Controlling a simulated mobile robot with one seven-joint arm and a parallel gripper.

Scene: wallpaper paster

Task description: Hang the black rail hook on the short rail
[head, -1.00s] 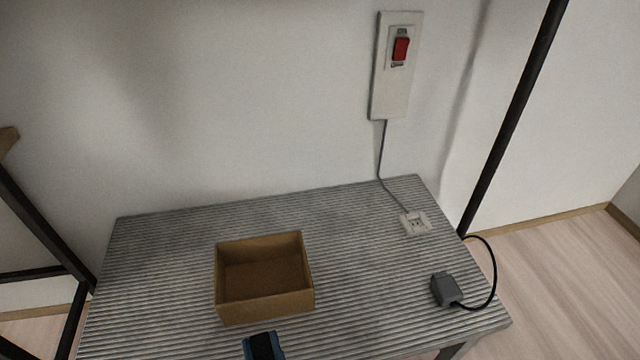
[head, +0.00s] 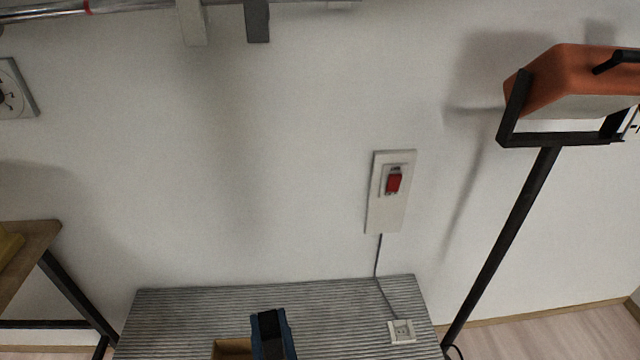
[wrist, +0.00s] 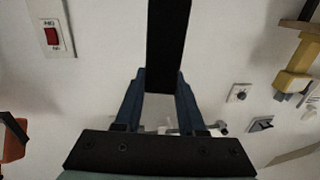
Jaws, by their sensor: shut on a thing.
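My gripper (head: 270,335) shows at the bottom of the head view, in front of the table and box. In the wrist view its two blue fingers (wrist: 160,82) are shut on the black rail hook (wrist: 169,40), seen as a broad black bar running up out of the picture. The hook's far end is out of view. A metal rail (head: 45,14) with a red band runs along the wall at the top left of the head view, well above my gripper. I cannot tell whether this is the short rail. A small rail-like bar (wrist: 205,129) shows partly behind the fingers in the wrist view.
A ribbed grey table (head: 180,315) stands against the wall with a cardboard box (head: 230,347) on it. A red switch panel (head: 390,190) hangs above. An orange lamp-like unit (head: 575,80) on a black pole stands right. A wooden shelf (head: 35,235) is left. The middle wall is clear.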

